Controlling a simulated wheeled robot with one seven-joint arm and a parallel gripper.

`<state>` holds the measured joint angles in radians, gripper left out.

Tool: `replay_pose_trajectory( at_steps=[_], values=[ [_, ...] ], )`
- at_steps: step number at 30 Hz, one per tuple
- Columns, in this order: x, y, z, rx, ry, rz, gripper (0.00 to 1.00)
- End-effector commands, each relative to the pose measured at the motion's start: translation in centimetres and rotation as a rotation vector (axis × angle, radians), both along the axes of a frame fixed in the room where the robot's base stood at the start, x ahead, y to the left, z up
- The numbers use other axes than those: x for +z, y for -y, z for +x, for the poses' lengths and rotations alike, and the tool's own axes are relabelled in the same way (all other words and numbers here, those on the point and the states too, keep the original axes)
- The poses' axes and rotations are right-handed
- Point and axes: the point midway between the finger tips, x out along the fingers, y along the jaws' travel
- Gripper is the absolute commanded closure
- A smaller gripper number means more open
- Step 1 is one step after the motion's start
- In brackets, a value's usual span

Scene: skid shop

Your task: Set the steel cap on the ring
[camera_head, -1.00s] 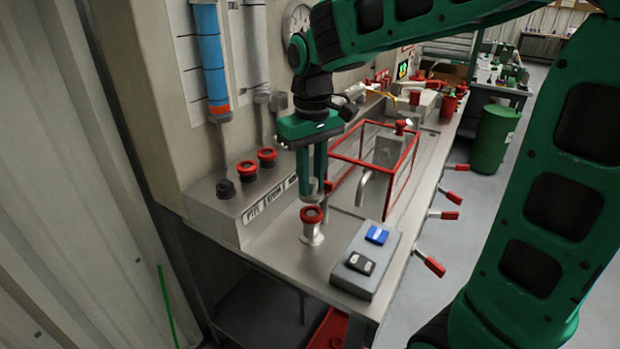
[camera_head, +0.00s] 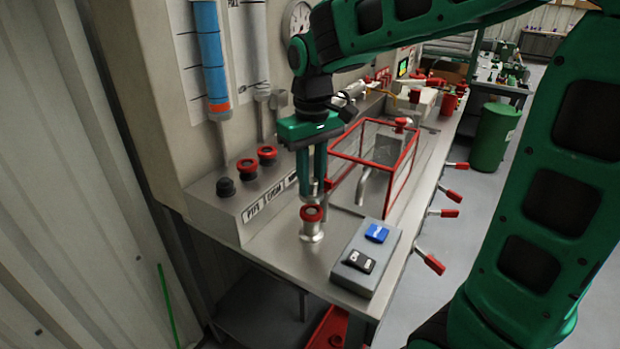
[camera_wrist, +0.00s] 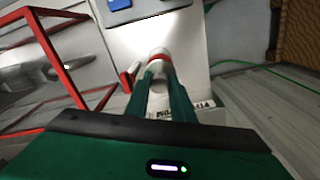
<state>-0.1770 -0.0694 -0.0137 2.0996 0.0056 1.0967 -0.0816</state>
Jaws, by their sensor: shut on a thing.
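My gripper (camera_head: 314,184) points down over the bench front, its green fingers shut on the small steel cap (camera_head: 315,191). The red ring (camera_head: 311,214) sits on top of a short steel post with a flared foot. The cap is just above and slightly behind the ring in the head view. I cannot tell whether they touch. In the wrist view, the red ring (camera_wrist: 162,68) shows just beyond my fingertips (camera_wrist: 160,76). The fingers mostly hide the cap there.
A grey switch box (camera_head: 365,262) stands right of the post. A red-framed clear guard (camera_head: 385,165) stands close behind and to the right. A labelled console with black and red knobs (camera_head: 247,168) is to the left. The bench's front edge is near.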

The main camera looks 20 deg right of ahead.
Motion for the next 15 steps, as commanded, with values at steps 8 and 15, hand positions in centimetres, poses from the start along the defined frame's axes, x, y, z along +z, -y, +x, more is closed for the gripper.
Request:
replay_pose_trajectory(
  at_steps=[8, 15],
  values=[
    [-0.7, 0.0, 0.0, 0.0, -0.001, 0.0, 0.94],
    [-1.3, 0.0, 0.0, 0.0, -0.001, 0.0, 0.94]
  ],
)
